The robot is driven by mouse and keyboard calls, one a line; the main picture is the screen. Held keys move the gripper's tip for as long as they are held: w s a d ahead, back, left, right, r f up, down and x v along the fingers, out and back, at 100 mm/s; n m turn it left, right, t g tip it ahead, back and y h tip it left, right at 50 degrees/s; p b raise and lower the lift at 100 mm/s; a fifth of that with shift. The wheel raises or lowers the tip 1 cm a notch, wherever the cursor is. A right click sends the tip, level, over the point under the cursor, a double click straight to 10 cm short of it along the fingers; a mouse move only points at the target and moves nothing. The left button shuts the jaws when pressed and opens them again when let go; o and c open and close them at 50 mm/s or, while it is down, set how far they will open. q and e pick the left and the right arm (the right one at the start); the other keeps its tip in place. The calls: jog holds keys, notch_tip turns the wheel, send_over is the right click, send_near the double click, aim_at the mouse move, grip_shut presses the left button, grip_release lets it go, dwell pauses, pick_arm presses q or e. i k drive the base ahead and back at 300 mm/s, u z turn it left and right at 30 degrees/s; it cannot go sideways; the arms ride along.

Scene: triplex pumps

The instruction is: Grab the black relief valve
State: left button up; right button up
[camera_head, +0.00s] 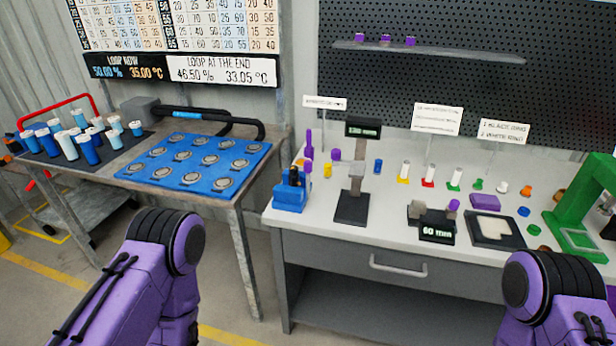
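I cannot single out a black relief valve with certainty. Small dark upright pieces (293,176) stand in a blue holder (289,197) at the left end of the white workbench (330,237); they are too small to identify. Small upright parts with white bodies stand along the back of the bench: one on a yellow base (403,179), one on red (428,183), one on green (455,185). My two purple arms come in at the lower left and lower right. Neither gripper shows in this view.
A black stand (352,208) and a "60 mm" block (437,232) stand on the bench, with a green press frame (575,205) at right. The left table (105,169) holds a blue plate with round recesses (158,181) and blue-white cylinders (87,150).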

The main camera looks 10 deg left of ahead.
aim_at(294, 181)
jog(key=z, duration=1.4)
jog(key=i, duration=0.7)
jog(key=u, duration=0.7)
